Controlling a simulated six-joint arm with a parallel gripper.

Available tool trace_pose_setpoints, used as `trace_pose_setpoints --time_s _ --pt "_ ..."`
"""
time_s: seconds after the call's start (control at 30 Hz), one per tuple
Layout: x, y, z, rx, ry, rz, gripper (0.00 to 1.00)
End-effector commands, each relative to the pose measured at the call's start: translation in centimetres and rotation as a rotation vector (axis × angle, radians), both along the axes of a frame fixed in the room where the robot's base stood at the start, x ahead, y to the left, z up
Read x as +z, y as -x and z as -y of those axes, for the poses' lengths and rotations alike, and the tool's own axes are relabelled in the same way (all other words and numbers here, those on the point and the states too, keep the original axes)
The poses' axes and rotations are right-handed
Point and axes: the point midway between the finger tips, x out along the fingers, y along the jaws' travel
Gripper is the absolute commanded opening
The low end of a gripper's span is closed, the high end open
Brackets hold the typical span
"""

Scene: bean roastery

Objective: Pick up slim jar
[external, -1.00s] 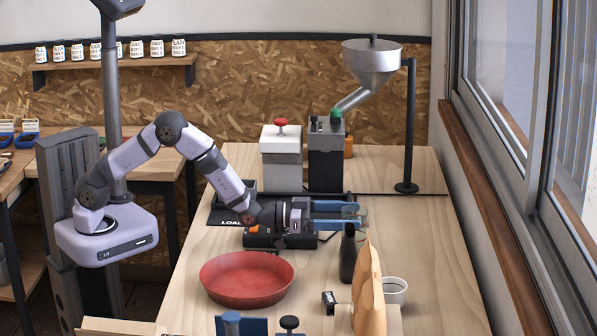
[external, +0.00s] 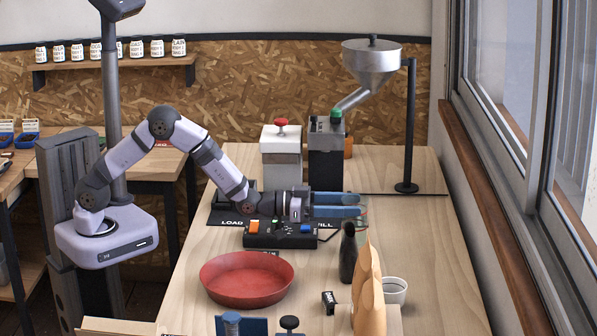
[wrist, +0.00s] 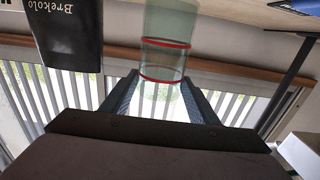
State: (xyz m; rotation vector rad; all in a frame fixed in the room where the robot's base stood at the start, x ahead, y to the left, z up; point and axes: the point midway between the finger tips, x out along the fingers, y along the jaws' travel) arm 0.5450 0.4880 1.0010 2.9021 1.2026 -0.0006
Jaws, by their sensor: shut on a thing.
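The slim jar (wrist: 165,45) is clear, greenish glass with red bands, seen between my fingers in the wrist view. My gripper (wrist: 160,85) is shut on its banded end. In the external view my gripper (external: 345,204) points right with its blue-grey fingers level, above the table behind the control box. There the jar is very hard to make out at the fingertips, against the pale table. Whether it touches the table cannot be told.
The control box (external: 280,235) lies just in front of my gripper. A dark bottle (external: 347,253), a tan bag (external: 368,290) and a white cup (external: 395,291) stand front right. A red pan (external: 246,278) is front left. A grinder (external: 326,158) stands behind.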

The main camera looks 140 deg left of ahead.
Motion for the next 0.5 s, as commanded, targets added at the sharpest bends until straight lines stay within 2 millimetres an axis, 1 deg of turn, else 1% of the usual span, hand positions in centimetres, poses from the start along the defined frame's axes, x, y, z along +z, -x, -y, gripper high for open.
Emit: trace_pose_setpoints --time_s 0.03,0.23,0.33,0.5 --pt "1.2 0.0 0.0 0.000 -0.006 0.006 0.15" --pt "4.4 0.0 0.0 0.000 -0.005 0.005 0.15" --pt "5.7 0.0 0.0 0.000 -0.004 0.004 0.15" --pt "6.8 0.0 0.0 0.000 -0.003 0.003 0.15"
